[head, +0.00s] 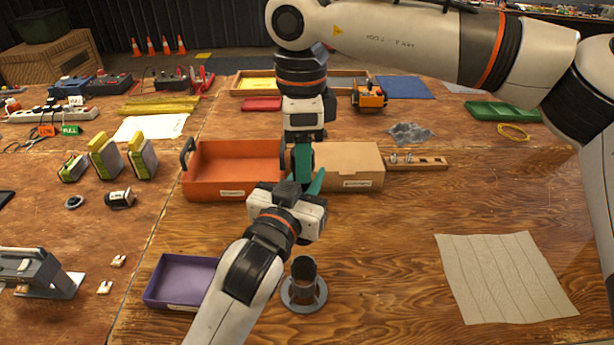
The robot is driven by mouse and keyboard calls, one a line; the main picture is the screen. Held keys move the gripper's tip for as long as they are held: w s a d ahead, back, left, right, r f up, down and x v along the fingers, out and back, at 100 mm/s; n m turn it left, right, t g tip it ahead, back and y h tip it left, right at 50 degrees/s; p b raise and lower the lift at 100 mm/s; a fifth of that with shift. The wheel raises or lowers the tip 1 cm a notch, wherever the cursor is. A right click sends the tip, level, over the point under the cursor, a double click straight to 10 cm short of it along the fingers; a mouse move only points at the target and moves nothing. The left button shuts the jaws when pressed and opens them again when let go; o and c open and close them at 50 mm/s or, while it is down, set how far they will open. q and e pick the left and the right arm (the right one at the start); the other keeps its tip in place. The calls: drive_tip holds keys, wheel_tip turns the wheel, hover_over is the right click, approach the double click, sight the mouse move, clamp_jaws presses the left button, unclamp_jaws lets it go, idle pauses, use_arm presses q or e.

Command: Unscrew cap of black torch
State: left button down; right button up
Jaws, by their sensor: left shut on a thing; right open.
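My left gripper (302,188) is shut at the centre of the table, in front of the orange tray and cardboard box. A dark thing at its jaws appears to be the black torch (289,189); the gripper bodies hide most of it, and its cap cannot be made out. My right gripper (303,164) points straight down from above, close over the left gripper. Its teal fingers are open around or beside the dark thing; I cannot tell which.
A dark cylinder stands in a grey ring base (304,303) at the front. Nearby are a purple tray (152,296), orange tray (225,193), cardboard box (362,174) and slotted wooden block (430,164).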

drive_tip(key=m, duration=0.5)
drive_tip(key=shift+m, duration=0.4)
drive_tip(key=m, duration=0.5)
drive_tip(key=shift+m, duration=0.4)
drive_tip(key=c, duration=0.9)
drive_tip(key=n, duration=0.4)
drive_tip(key=shift+n, duration=0.9)
